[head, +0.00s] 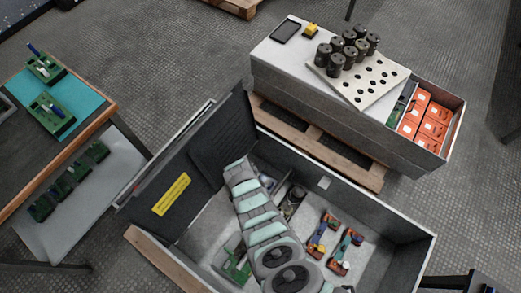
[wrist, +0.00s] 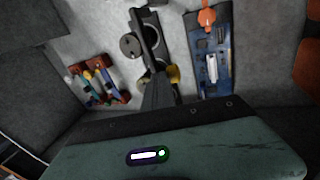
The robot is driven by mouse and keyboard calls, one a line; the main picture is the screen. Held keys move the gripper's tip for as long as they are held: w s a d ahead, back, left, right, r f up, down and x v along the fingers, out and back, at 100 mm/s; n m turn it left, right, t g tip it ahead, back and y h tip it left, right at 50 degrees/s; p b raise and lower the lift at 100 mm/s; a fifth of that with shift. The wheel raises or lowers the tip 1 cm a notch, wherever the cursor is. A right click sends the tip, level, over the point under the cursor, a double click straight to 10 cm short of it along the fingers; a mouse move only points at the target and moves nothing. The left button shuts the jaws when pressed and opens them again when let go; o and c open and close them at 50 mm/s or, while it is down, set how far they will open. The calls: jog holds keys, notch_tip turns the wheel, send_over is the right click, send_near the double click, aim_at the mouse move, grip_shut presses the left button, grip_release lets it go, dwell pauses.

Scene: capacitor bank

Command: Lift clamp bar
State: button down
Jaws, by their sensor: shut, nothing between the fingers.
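A dark bar with a round grey disc (wrist: 131,45), likely the clamp bar, lies in the grey enclosure in the wrist view. It also shows in the head view as a dark piece (head: 292,203) beside my arm. My gripper (wrist: 156,78) is shut and empty, its dark fingers pointing toward the bar's near end, where a yellow part (wrist: 174,74) shows. I cannot tell whether the fingers touch the bar. In the head view my arm hides the gripper.
Colourful parts (head: 322,232) and a green board (head: 237,265) lie in the enclosure, whose walls (head: 385,215) rise around my arm. A blue board (wrist: 207,50) lies right of the bar. Behind stands a bench with black cylinders (head: 349,52) and an orange-filled bin (head: 427,115).

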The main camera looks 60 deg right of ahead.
dwell(0.4)
notch_tip(320, 180, up, 12)
jog(key=p, duration=0.7)
jog(key=shift+a+r, duration=0.15)
jog(key=shift+a, duration=0.2)
